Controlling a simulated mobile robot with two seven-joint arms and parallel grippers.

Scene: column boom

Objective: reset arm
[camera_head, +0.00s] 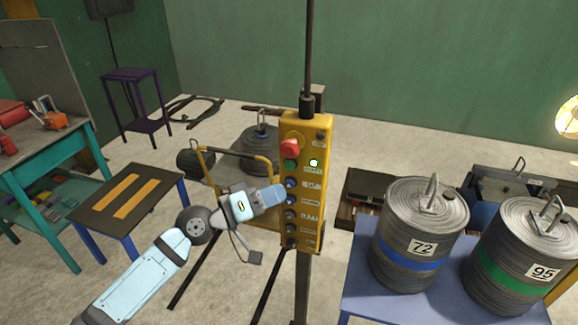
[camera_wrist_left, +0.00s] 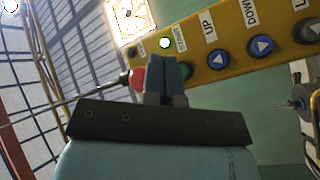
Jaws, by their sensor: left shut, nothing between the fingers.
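My left gripper (camera_head: 277,195) is shut and empty, at the left edge of the yellow control box (camera_head: 315,228), level with its upper blue button. In the left wrist view its closed blue fingertips (camera_wrist_left: 168,72) overlap the lower edge of the box, between the red button (camera_wrist_left: 137,78) and the blue UP button (camera_wrist_left: 217,59). I cannot tell whether they touch the box. The blue DOWN button (camera_wrist_left: 262,46) is further right. A small indicator light (camera_head: 313,162) on the box glows whitish green. My right gripper is out of view.
The box hangs on a dark pole (camera_head: 308,50). Two wound drums, marked 72 (camera_head: 410,262) and 95 (camera_head: 515,284), stand on a blue table (camera_head: 362,295) at right. A low table (camera_head: 88,212) and a teal workbench (camera_head: 50,160) are at left.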

